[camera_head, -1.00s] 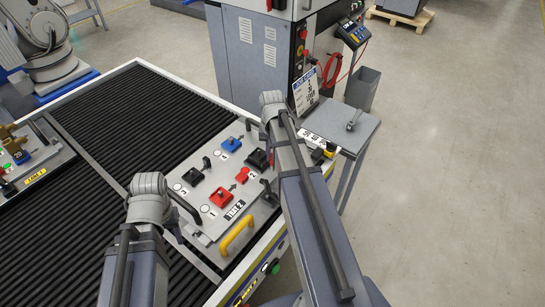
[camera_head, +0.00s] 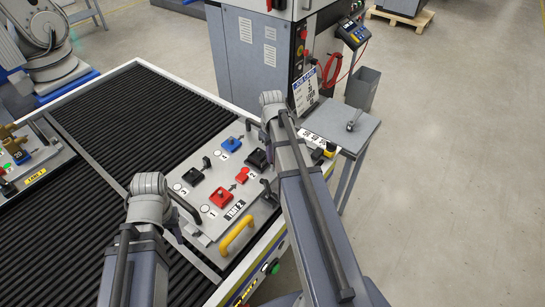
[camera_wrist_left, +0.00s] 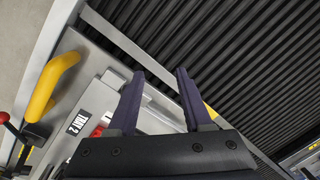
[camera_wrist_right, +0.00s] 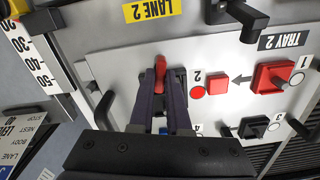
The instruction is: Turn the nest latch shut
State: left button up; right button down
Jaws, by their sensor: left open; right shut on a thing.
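The fixture tray (camera_wrist_right: 120,60), labelled TRAY 2, also lies on the conveyor in the head view (camera_head: 197,222). A small red lever (camera_wrist_right: 160,66), seemingly the nest latch, stands at the nest by number 2. My right gripper (camera_wrist_right: 161,84) is shut on this lever; its fingers hide the lower part of it and much of the dark nest behind. In the head view my right arm covers this spot. My left gripper (camera_wrist_left: 161,78) is open and empty, above the tray's edge and the conveyor rollers.
A nest with a red block (camera_wrist_right: 268,78) and a black nest (camera_wrist_right: 255,129) sit on the tray. A black handle (camera_wrist_right: 245,18) and a yellow handle (camera_head: 236,236) stand up from the tray area. A blue block (camera_head: 231,145) sits at the far side. Black rollers (camera_head: 130,120) are clear at left.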

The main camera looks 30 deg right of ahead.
jog(key=shift+n, duration=1)
jog(key=shift+n, duration=0.3)
jog(key=c, duration=0.9)
grip_release()
jog(key=shift+r, duration=0.1)
notch_tip(320, 180, up, 5)
jog(key=p, duration=0.5)
